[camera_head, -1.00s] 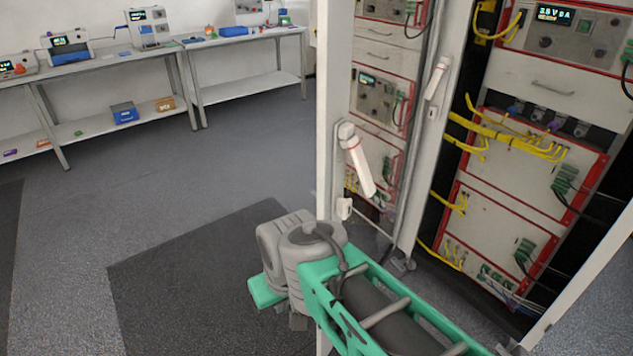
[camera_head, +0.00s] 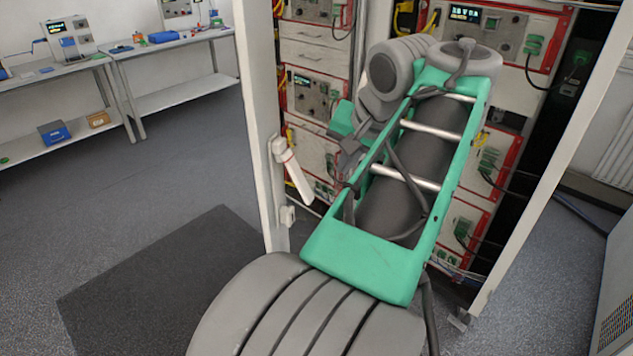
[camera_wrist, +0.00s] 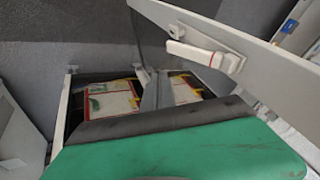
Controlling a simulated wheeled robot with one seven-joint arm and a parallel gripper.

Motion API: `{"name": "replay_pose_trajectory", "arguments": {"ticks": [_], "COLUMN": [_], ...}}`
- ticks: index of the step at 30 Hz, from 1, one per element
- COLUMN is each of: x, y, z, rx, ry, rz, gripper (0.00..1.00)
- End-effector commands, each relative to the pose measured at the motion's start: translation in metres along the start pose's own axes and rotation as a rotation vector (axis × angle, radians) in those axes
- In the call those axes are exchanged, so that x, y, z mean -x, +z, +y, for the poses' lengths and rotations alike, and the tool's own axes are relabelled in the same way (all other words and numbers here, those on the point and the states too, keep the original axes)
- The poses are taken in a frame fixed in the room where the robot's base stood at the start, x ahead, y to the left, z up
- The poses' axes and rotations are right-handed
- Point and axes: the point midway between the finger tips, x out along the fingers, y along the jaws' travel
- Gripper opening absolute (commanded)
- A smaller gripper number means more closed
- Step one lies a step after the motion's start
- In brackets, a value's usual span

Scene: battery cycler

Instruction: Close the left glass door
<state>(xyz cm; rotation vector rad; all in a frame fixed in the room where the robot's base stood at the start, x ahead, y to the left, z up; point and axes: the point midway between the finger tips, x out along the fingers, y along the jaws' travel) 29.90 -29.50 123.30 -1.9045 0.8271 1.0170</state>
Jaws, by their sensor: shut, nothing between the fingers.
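The left glass door (camera_head: 259,130) stands open in the head view, its white frame edge upright at the left of the cabinet. A white handle (camera_head: 292,170) sticks out from this edge. The door and handle (camera_wrist: 200,55) also show in the wrist view, at upper right. My gripper (camera_head: 348,160) appears shut and empty, to the right of the handle and apart from it. My forearm hides much of the glass and the cabinet opening. Whether my gripper touches the glass cannot be told.
The cabinet holds red-edged instrument racks (camera_head: 475,175) with yellow and green cables. Another white frame (camera_head: 545,165) slants at the right. Workbenches (camera_head: 170,45) with devices stand at the back left. The floor (camera_head: 170,180) left of the door is clear, with a dark mat (camera_head: 150,285).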

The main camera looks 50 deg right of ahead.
Motion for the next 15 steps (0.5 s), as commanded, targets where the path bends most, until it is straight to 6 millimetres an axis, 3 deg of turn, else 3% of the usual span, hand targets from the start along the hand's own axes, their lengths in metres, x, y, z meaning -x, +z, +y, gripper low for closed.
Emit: {"name": "replay_pose_trajectory", "arguments": {"ticks": [15], "x": [-0.103], "y": [0.003], "z": [0.000], "rx": [0.003], "ry": [-0.001], "rz": [-0.005], "gripper": [0.00]}}
